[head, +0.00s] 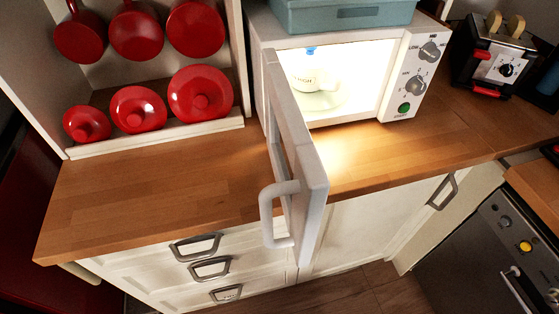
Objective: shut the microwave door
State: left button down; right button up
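The white microwave (400,75) stands on the wooden counter, its lit inside showing a pale mug (318,82) on a turntable plate. Its door (306,165) is wide open, hinged at the left side and swung out towards me past the counter's front edge. The door's grey handle (268,215) is on the left face of the door, near its free end. Neither of my grippers shows in the head view.
A shelf with red pots (138,30) and red lids (140,109) stands left of the microwave. A blue-grey container (340,14) sits on top of the microwave. A toaster (493,62) stands to the right. The wooden counter (150,185) left of the door is clear.

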aim_at(302, 185)
jog(key=z, duration=0.15)
jog(key=k, duration=0.85)
jog(key=u, duration=0.05)
jog(key=i, duration=0.5)
